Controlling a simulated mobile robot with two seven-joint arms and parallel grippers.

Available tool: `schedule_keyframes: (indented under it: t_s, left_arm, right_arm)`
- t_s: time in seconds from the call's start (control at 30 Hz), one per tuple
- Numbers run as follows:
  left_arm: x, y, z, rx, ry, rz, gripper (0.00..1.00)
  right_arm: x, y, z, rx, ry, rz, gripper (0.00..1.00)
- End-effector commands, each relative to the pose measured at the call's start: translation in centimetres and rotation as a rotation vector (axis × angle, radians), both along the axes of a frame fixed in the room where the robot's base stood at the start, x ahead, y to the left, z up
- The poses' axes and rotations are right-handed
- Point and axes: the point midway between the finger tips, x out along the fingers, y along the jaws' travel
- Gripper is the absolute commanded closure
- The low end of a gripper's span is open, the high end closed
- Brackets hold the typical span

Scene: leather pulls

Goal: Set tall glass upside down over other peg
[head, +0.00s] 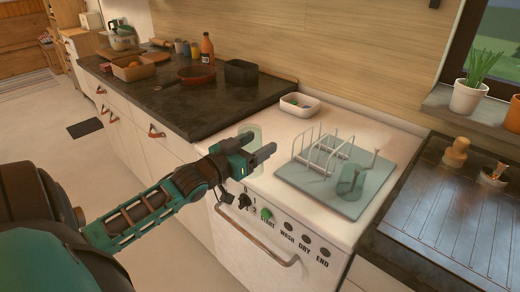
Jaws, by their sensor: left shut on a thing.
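My left gripper (259,148) is shut on a clear greenish tall glass (255,130) above the white counter, left of the drying rack. The fingers hide part of this glass, and I cannot tell which way its mouth points. A pale blue-green drying mat (321,200) carries a white wire rack (318,152) and pegs. A bare peg (374,160) with a knobbed top stands toward the mat's right side. A second clear glass (351,180) stands in front of it, apparently over another peg. My right gripper is out of view.
A white tub (299,105) sits behind the mat. A dark pan (196,76), a bottle (207,49) and a black container (241,73) stand on the dark counter. The ribbed sink drainer (440,208) is at right. White counter between gripper and mat is clear.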

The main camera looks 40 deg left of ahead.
Motion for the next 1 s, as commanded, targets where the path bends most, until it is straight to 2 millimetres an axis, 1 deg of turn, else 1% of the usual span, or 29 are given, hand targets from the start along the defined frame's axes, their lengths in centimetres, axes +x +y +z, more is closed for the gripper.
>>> schedule_keyframes:
  t_s: [0.17,1.0]
  left_arm:
    - [1.2,-1.5,0.7,-0.001,-0.007,-0.001,0.71]
    - [9.1,-11.8,4.3,-0.001,-0.009,-0.002,0.71]
  right_arm:
    - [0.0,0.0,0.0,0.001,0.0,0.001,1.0]
    - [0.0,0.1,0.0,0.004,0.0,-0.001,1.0]
